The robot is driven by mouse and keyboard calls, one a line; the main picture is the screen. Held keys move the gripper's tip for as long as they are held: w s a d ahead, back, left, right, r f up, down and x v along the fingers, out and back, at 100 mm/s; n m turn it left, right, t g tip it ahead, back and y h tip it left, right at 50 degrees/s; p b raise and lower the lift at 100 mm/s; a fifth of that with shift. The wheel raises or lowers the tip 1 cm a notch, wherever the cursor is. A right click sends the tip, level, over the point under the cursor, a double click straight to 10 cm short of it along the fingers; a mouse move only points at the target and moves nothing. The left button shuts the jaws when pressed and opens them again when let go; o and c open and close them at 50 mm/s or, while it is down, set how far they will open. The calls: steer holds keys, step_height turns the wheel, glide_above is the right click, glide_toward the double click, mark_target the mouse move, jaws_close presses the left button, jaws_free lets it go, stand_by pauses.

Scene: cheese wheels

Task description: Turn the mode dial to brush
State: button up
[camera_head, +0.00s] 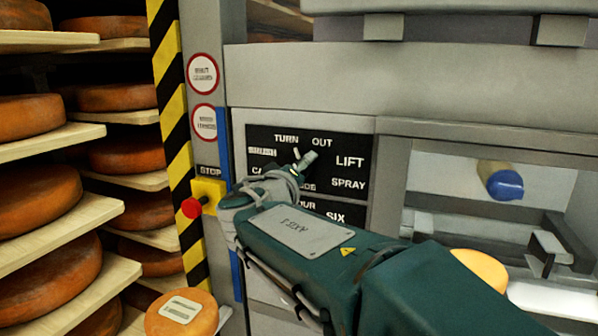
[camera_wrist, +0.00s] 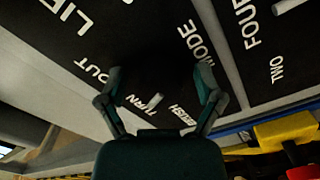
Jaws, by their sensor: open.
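The black mode dial panel (camera_head: 322,143) is on the grey machine front, with TURN, OUT, LIFT and SPRAY readable and other words partly covered by my arm. In the wrist view, the panel (camera_wrist: 150,30) shows the words TURN, BRUSH, MODE and OUT. A short pale bar, seemingly the dial's pointer (camera_wrist: 154,101), lies between the words TURN and BRUSH. The rest of the dial is lost in dark shadow. My gripper (camera_wrist: 158,82) is open, its two fingers on either side of the bar. I cannot tell whether they touch it. In the head view, my gripper (camera_head: 303,165) is over the panel.
A second dial panel with FOUR, SIX and TWO (camera_wrist: 278,68) is beside the first. A red stop button (camera_head: 191,208) on a yellow box is left of my gripper. Shelves of cheese wheels (camera_head: 38,195) stand at left. An open bay with a blue-ended cylinder (camera_head: 503,184) is at right.

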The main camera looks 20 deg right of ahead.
steer(key=shift+a, duration=0.2)
steer(key=c, duration=1.1)
steer(key=shift+c, duration=0.2)
steer(key=shift+f+n, duration=0.1)
steer(key=shift+n, duration=0.4)
steer(key=n, duration=0.3)
steer(key=shift+n, duration=0.3)
steer(key=shift+f+n, duration=0.1)
steer(key=shift+n, duration=2)
